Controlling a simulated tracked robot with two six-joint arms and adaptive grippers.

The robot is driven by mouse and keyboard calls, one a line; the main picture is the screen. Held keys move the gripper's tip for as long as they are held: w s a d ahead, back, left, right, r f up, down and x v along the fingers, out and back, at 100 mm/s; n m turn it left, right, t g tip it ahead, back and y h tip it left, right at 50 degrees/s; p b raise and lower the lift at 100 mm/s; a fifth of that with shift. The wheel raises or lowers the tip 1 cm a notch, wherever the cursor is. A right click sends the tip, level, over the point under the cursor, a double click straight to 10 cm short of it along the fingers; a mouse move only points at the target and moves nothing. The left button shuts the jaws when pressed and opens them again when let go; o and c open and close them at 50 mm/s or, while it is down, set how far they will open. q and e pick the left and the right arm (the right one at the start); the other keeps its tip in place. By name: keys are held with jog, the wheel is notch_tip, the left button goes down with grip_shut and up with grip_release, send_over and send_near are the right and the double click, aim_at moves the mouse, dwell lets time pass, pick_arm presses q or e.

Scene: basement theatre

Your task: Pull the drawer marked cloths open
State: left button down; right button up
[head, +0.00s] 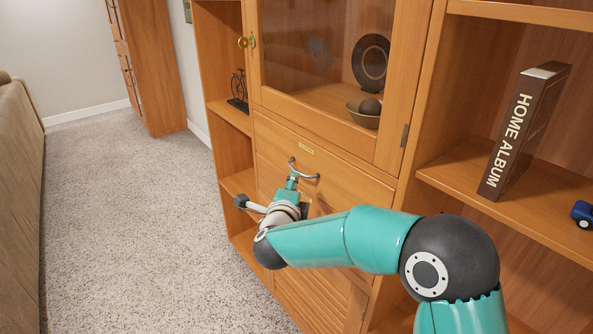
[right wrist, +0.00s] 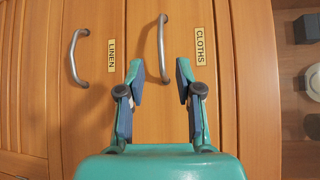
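The drawer marked cloths (head: 350,188) is shut, its wooden front flush in the cabinet. Its small label (head: 306,150) reads CLOTHS in the right wrist view (right wrist: 201,47). Its curved metal handle (head: 304,172) also shows in the right wrist view (right wrist: 162,45). My right gripper (head: 291,181) is at the left end of this handle in the head view. In the right wrist view the gripper (right wrist: 160,72) is open, and the handle's lower end appears between its fingertips. I cannot tell whether they touch it. My left gripper is not in view.
A second handle (right wrist: 75,58) with a LINEN label (right wrist: 111,56) is beside it in the right wrist view. A glass door (head: 320,50) is above the drawer. A HOME ALBUM book (head: 522,130) stands on the right shelf. Open carpet (head: 130,220) lies left; a sofa (head: 20,200) edges it.

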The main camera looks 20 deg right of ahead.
aim_at(296, 170)
jog(key=p+x, duration=0.1)
jog(key=x, duration=0.7)
jog(key=shift+w+d, duration=0.2)
jog(key=shift+w, duration=0.05)
grip_shut()
jog(key=shift+f, duration=0.1)
